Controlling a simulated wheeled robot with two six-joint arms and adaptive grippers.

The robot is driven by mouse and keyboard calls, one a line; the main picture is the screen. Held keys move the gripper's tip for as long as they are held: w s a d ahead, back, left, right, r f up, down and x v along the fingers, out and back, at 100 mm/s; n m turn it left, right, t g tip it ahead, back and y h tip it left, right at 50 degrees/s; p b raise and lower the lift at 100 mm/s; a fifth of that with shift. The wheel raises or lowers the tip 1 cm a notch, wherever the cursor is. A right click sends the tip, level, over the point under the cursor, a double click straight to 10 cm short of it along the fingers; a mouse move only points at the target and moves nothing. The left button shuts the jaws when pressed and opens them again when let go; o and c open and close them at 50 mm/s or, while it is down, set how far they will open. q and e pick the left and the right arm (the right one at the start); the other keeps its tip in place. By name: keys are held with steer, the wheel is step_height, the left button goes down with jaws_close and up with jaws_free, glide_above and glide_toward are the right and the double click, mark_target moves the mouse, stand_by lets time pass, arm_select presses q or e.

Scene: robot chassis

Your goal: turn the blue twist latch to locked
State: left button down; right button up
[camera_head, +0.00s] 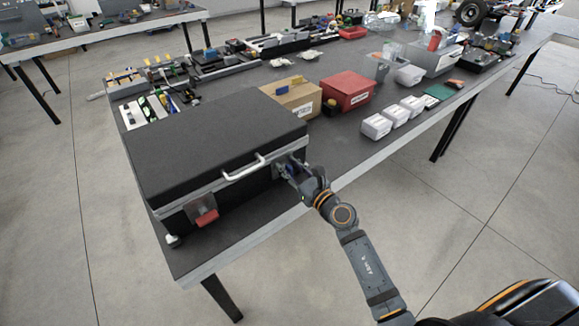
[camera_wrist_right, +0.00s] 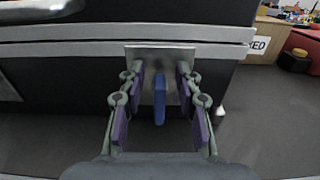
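The blue twist latch (camera_wrist_right: 159,100) sits on a metal plate (camera_wrist_right: 160,55) on the front of the black case (camera_head: 200,140). In the right wrist view its blue tab stands upright. My right gripper (camera_head: 293,169) is at the right end of the case front. In the wrist view its two fingers (camera_wrist_right: 160,82) are apart, one on each side of the blue tab, with a visible gap on both sides. In the head view the gripper mostly hides the blue latch. My left gripper is not in view.
A red latch (camera_head: 207,217) hangs at the left of the case front, and a light handle (camera_head: 244,167) sticks out above. A cardboard box (camera_head: 294,99) and red box (camera_head: 346,91) stand behind the case to the right. The table's front edge (camera_head: 245,242) is close below.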

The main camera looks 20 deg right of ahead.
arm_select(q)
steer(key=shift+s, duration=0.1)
arm_select(e)
steer(key=shift+c, duration=0.7)
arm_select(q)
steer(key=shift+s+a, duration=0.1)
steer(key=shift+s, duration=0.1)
arm_select(e)
jaws_close()
